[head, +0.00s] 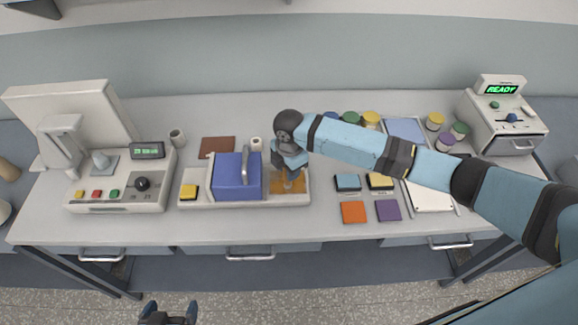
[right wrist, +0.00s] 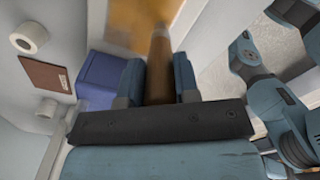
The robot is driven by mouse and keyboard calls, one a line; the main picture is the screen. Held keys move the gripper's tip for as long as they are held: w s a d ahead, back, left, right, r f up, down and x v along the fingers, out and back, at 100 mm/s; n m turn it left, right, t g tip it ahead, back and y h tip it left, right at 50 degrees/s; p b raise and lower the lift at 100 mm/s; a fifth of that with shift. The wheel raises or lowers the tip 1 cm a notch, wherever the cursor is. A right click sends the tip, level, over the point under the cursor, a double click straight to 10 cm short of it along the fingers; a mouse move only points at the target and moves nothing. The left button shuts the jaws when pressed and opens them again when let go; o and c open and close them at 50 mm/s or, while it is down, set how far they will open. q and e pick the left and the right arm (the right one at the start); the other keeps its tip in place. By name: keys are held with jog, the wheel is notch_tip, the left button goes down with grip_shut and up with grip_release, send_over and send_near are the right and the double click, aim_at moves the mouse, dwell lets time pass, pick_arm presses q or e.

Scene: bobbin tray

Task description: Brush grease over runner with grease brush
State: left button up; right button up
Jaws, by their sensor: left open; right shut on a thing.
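My right gripper (head: 293,172) is shut on the brown handle of the grease brush (right wrist: 158,65), pointing down over the right end of the long pale tray (head: 225,204). Under it lies an amber, glossy-looking patch (head: 290,187), also in the right wrist view (right wrist: 128,25). I cannot tell whether this patch is the runner or grease on it. The brush tip is blurred, and I cannot tell whether it touches. A blue block with a grey handle (head: 228,178) sits in the tray beside it. My left gripper (head: 168,318) is open and empty, below the bench's front edge.
A control unit (head: 120,185) is at the left, and a machine reading READY (head: 502,120) at the back right. Coloured squares (head: 354,212) and jars (head: 435,121) lie right of the tray. The bench front is clear.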

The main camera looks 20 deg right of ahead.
jog(key=shift+r, duration=2.2)
pick_arm(q)
jog(key=shift+a, duration=0.1)
pick_arm(e)
jog(key=shift+d, duration=0.1)
